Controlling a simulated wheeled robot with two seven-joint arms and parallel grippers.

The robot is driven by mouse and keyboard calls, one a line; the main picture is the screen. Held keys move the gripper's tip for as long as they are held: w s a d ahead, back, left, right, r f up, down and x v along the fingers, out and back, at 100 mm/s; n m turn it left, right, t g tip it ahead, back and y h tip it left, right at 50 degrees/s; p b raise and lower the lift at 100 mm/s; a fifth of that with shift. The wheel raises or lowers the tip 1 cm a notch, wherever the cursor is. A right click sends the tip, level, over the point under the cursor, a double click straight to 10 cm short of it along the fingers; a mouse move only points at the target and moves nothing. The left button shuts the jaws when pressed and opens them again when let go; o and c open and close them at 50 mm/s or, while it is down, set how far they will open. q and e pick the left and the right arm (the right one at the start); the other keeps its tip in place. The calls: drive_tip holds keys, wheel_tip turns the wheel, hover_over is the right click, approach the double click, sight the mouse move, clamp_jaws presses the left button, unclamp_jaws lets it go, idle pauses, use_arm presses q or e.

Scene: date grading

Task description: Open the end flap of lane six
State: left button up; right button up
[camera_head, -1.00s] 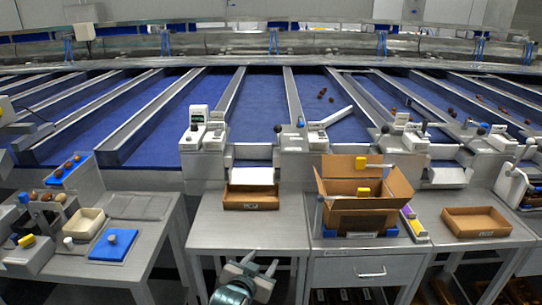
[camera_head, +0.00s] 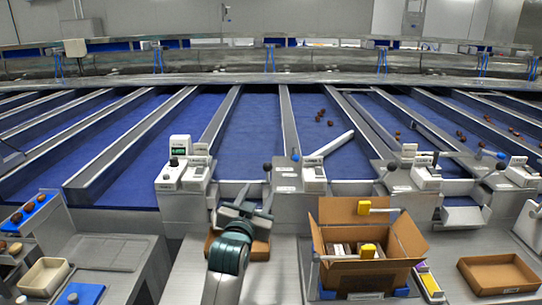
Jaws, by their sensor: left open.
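My left gripper (camera_head: 246,202) is open and empty. It is raised in front of the end of a blue lane (camera_head: 245,130), above a shallow cardboard tray (camera_head: 260,249) on the metal table. My gripper and wrist hide most of that lane's end flap and part of the tray. A lever with a black knob (camera_head: 267,167) stands just beyond the fingertips, beside a grey control box (camera_head: 314,175). I cannot read the lane numbers. At the right, another lane's pale end flap (camera_head: 464,217) slopes outward. My right gripper is out of view.
An open cardboard box (camera_head: 367,277) with a yellow-handled tool stands right of my arm. A second shallow tray (camera_head: 498,273) lies farther right. Dark dates (camera_head: 322,115) lie on the lane to the right.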

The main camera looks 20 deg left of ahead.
sight(269, 164)
use_arm(q)
drive_tip(key=shift+r, duration=0.8)
drive_tip(key=shift+w, duration=0.1)
drive_tip(key=w+p, duration=0.1)
drive_tip(key=w, duration=0.4)
drive_tip(key=w+a+p, duration=0.1)
drive_tip(key=w, duration=0.4)
drive_tip(key=w+p, duration=0.2)
drive_tip(key=w, duration=0.3)
drive_tip(key=shift+a, duration=0.2)
drive_tip(key=shift+w+a+f, duration=0.1)
drive_tip(key=shift+w, duration=1.05)
clamp_jaws()
